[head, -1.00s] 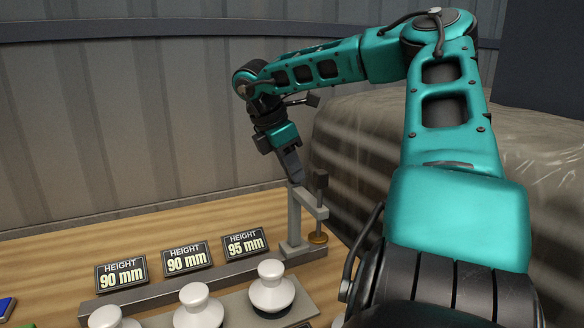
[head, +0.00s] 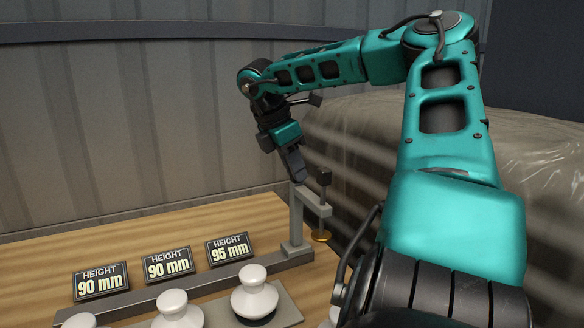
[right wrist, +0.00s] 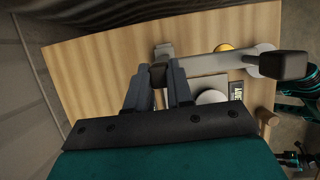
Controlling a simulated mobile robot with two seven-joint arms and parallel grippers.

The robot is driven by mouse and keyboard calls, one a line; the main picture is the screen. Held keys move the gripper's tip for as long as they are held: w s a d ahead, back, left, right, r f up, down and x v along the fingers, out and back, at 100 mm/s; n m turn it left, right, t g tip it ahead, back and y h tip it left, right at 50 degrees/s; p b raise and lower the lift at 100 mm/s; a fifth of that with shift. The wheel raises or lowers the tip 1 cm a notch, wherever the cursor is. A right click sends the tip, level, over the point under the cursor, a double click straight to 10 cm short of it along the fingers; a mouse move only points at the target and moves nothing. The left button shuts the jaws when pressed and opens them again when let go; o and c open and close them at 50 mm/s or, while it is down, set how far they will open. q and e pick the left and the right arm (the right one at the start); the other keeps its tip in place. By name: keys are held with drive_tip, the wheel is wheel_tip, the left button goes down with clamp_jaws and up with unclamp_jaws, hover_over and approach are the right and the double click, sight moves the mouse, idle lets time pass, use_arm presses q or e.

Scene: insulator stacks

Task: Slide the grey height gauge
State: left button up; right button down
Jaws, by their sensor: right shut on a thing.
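The grey height gauge (head: 296,220) stands upright at the right end of a grey rail (head: 190,287) on the wooden table. Its arm reaches to the right and carries a dark block and a brass-coloured disc (head: 321,235). My right gripper (head: 299,179) comes down from above and is shut on the top of the gauge's post. In the right wrist view the fingers (right wrist: 159,75) close around the dark top of the post, with the gauge arm (right wrist: 205,65) stretching to the right. My left gripper is in neither view.
White insulators (head: 254,292) stand in a row on a grey plate in front of the rail, left of the gauge. Height signs (head: 167,264) reading 90, 90 and 95 mm stand behind the rail. A wrapped bulky stack (head: 360,150) is beyond the table's right edge.

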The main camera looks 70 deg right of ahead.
drive_tip(key=c, duration=1)
unclamp_jaws()
drive_tip(key=shift+s+d+f, duration=0.1)
drive_tip(key=shift+s+d, duration=0.1)
drive_tip(key=shift+d, duration=0.05)
drive_tip(key=shift+a, duration=0.1)
drive_tip(key=v, duration=1.3)
drive_tip(key=shift+w+f, duration=0.1)
